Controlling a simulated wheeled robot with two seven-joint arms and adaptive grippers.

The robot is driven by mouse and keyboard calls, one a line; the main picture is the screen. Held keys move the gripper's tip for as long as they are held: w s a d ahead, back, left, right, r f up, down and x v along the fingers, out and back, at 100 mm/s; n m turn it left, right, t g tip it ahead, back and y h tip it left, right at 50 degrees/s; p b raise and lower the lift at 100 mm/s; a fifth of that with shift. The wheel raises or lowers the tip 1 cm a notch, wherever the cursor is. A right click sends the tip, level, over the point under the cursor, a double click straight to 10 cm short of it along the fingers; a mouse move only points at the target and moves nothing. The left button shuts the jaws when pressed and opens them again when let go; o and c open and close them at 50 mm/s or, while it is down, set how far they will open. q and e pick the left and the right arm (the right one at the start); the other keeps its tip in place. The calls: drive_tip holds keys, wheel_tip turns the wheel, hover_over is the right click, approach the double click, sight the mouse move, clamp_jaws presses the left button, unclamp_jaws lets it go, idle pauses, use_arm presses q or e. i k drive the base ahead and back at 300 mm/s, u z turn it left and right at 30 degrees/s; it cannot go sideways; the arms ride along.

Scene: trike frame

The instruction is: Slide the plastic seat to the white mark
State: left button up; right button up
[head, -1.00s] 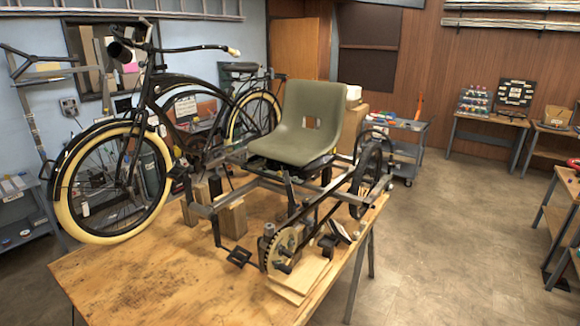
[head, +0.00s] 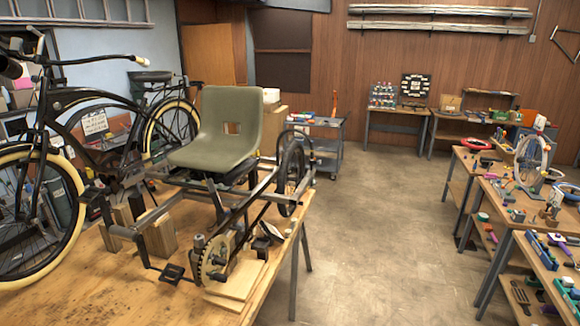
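The olive-green plastic seat (head: 217,130) sits upright on the grey metal trike frame (head: 262,187), over a dark mount. The frame stands on wooden blocks on the wooden workbench (head: 105,295). No white mark that I can make out shows on the frame; it may be hidden or too small to tell. Neither of my grippers shows in the head view.
A black cruiser bicycle (head: 75,125) with cream tyres stands at the left of the bench. A chainring (head: 213,257) and pedal are at the frame's front. Open floor (head: 375,215) lies right of the bench. Work tables with tools (head: 525,205) stand at the far right.

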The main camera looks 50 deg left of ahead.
sight(222, 158)
drive_tip(key=z, duration=0.3)
drive_tip(key=i, duration=2)
drive_tip(key=u, duration=0.3)
